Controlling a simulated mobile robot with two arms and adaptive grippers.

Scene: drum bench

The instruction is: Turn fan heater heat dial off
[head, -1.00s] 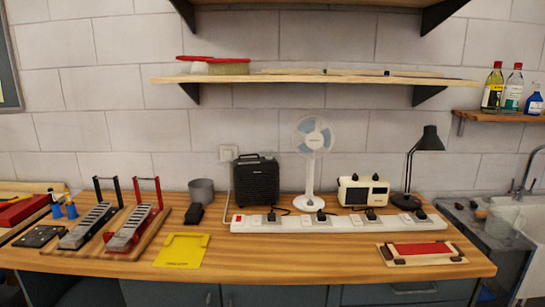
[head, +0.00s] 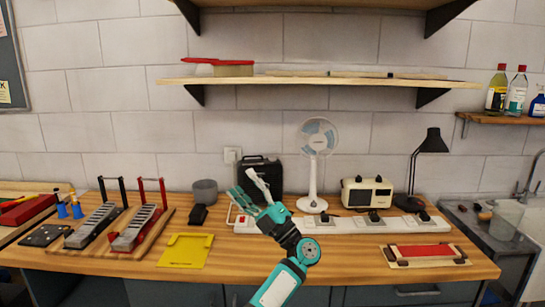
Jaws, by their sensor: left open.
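The black fan heater (head: 274,169) stands at the back of the wooden bench, against the tiled wall. My left gripper (head: 241,182) is open in front of it and covers much of its front and left side. I cannot tell whether the fingers touch the heater. The heat dial cannot be made out. My right gripper is not in view.
A long white power strip (head: 345,226) with several plugs runs along the bench. A white desk fan (head: 313,175), a cream radio-like box (head: 366,193) and a black lamp (head: 431,141) stand behind it. A grey pot (head: 205,191) and yellow plate (head: 185,250) lie to the left.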

